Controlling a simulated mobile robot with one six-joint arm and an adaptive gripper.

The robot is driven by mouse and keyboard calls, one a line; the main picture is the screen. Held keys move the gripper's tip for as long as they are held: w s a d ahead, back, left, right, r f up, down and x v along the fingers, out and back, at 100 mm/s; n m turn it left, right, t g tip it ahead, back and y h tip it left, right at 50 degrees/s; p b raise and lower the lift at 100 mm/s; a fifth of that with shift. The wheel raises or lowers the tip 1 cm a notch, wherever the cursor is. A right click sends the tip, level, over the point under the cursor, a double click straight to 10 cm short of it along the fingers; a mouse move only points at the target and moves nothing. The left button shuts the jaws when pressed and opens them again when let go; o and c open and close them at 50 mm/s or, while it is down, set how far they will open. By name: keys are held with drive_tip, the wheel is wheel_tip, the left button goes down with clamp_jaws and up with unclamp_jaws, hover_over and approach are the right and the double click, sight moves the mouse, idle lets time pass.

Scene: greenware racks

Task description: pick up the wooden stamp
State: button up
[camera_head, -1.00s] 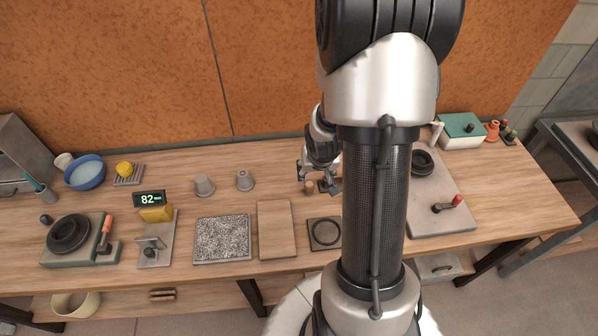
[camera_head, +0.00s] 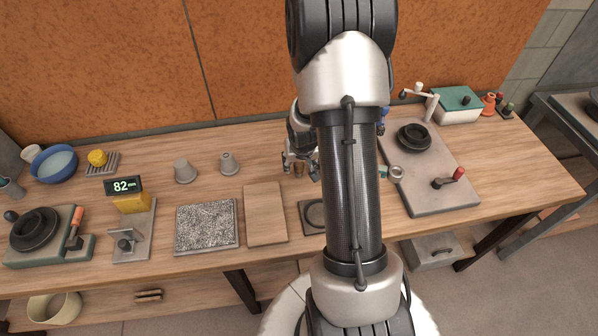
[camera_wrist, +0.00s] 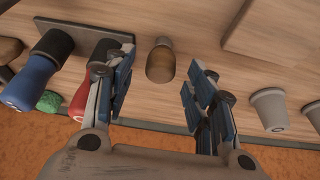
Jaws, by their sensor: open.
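The wooden stamp (camera_wrist: 160,62) is a small brown cylinder with a paler top end, standing on the wooden bench. In the wrist view it lies just beyond and between the fingertips of my gripper (camera_wrist: 160,78), with clear space on both sides. My gripper is open and empty. In the head view my gripper (camera_head: 301,166) is low over the bench behind my arm, and the stamp (camera_head: 299,170) shows only as a small brown patch among the fingers.
Grey cups (camera_wrist: 270,110) stand to the right. A wooden board (camera_head: 265,213) and a dark square plate (camera_head: 312,216) lie in front.

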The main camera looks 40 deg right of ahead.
drive_tip(key=b+x, duration=0.1)
drive_tip(key=x, duration=0.1)
drive_tip(key=shift+w+f, duration=0.1)
drive_tip(key=shift+f, duration=0.25)
drive_tip(key=shift+r, duration=0.1)
drive_tip(key=shift+c, duration=0.4)
drive_tip(key=c, duration=1.1)
